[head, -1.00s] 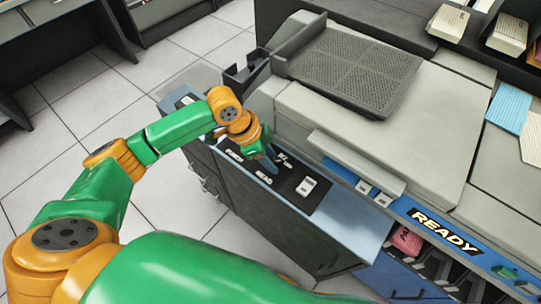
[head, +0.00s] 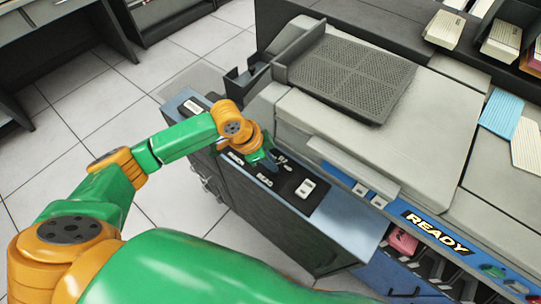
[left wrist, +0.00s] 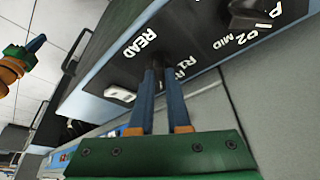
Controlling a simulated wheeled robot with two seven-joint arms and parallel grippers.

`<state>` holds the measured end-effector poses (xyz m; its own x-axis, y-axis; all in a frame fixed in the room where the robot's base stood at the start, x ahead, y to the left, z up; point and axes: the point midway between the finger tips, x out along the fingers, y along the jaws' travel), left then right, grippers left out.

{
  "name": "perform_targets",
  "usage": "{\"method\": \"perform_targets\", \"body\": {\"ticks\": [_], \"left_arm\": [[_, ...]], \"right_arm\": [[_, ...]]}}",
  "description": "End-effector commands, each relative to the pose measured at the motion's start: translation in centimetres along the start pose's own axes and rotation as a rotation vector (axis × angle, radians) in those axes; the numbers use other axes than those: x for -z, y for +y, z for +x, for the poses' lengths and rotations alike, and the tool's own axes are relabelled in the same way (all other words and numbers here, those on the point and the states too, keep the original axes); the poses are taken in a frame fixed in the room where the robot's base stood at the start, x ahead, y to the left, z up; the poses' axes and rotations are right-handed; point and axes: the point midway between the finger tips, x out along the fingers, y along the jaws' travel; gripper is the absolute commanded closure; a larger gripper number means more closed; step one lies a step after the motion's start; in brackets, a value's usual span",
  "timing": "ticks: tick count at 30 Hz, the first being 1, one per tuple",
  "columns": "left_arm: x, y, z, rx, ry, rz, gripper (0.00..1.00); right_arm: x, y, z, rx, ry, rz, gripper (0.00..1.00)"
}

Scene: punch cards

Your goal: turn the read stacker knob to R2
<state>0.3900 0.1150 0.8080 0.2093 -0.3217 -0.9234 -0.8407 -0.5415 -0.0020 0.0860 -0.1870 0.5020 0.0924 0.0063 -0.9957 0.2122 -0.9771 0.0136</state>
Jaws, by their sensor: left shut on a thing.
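My left gripper (head: 271,163) is at the black control panel (head: 318,201) on the front ledge of the machine. In the left wrist view its two blue fingers (left wrist: 160,76) are shut on the dark read stacker knob (left wrist: 158,63), near the READ and R1 labels. The fingers hide most of the knob, so I cannot tell which mark its pointer faces. The R2 label is partly hidden or unclear. At the left of that view is a green and orange gripper with a blue fingertip (left wrist: 37,43), apparently my right one; its opening is unclear.
A second dark knob (left wrist: 254,14) with P2 and MID labels sits farther along the panel. A white switch (head: 305,187) is on the panel's other side. The grey machine housing (head: 330,120) rises close behind the panel. Open tiled floor (head: 160,220) lies in front.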

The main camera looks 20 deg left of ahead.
Motion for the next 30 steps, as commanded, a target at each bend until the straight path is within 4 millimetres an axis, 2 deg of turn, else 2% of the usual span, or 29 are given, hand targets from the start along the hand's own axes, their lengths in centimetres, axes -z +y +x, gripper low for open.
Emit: {"method": "perform_targets", "body": {"ticks": [1, 12, 21, 30], "left_arm": [[0.2, 0.3, -0.7, 0.006, -0.004, -0.031, 1.0], [0.2, 0.5, -0.6, 0.126, -0.005, -0.32, 1.0], [0.2, 0.6, -0.3, 0.202, -0.004, -0.499, 1.0], [0.1, 0.6, 0.0, 0.24, -0.004, -0.587, 1.0]], "right_arm": [[0.2, 0.0, -1.6, 0.0, 0.0, 0.0, 1.0], [0.7, 0.2, -7.1, -0.001, 0.0, 0.0, 1.0], [0.8, 0.3, -9.6, -0.003, -0.001, -0.001, 1.0], [0.9, 0.4, -10.6, -0.004, -0.001, -0.001, 1.0]]}}
